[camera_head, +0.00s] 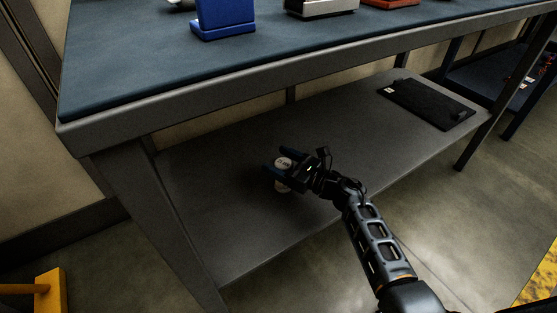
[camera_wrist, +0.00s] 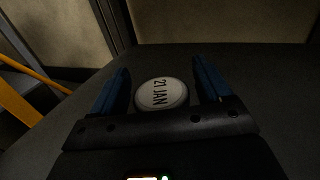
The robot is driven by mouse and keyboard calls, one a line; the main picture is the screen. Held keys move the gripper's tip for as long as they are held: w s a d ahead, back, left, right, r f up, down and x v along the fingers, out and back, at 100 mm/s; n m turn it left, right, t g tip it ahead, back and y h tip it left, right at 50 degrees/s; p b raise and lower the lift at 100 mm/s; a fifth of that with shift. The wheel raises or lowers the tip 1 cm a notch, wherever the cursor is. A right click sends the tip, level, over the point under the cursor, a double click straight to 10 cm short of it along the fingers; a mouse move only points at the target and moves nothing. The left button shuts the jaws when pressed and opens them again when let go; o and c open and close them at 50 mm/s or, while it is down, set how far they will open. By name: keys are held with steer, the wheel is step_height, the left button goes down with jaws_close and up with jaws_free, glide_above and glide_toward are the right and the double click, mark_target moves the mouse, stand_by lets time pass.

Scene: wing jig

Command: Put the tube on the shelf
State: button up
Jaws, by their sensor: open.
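The tube (camera_head: 282,163) stands on the lower shelf (camera_head: 225,220) of the workbench, near the shelf's front and left of its middle. Its round white cap reads "21 JAN" in the wrist view (camera_wrist: 162,93). My gripper (camera_head: 271,166) is open at the tube, with one blue finger on each side of it. In the wrist view the gripper (camera_wrist: 162,82) shows a dark gap between each finger and the cap. The tube's body below the cap is mostly hidden.
A black mat (camera_head: 427,103) lies at the right end of the lower shelf. The bench top (camera_head: 140,60) overhangs the shelf and carries a blue stand (camera_head: 224,20). A bench leg (camera_head: 165,230) stands at the left. The shelf between tube and mat is clear.

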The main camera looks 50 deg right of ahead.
steer(key=s, duration=0.3)
steer(key=s+p, duration=0.1)
steer(key=s, duration=0.3)
steer(key=s+d+p, duration=0.1)
steer(key=s, duration=0.3)
steer(key=shift+s+d, duration=0.1)
steer(key=shift+s, duration=0.1)
steer(key=s+a+r+n+g+h, duration=0.1)
steer(key=s+a+r+n, duration=0.7)
steer(key=n, duration=0.9)
steer(key=s+a+r+n+g+h, duration=0.1)
steer(key=s+a+r+n+g, duration=0.1)
steer(key=s+a+r+n, duration=0.7)
steer(key=s+a+n, duration=0.6)
steer(key=s+n, duration=0.2)
steer(key=s, duration=0.1)
steer(key=shift+s+n, duration=0.2)
steer(key=shift+n, duration=0.1)
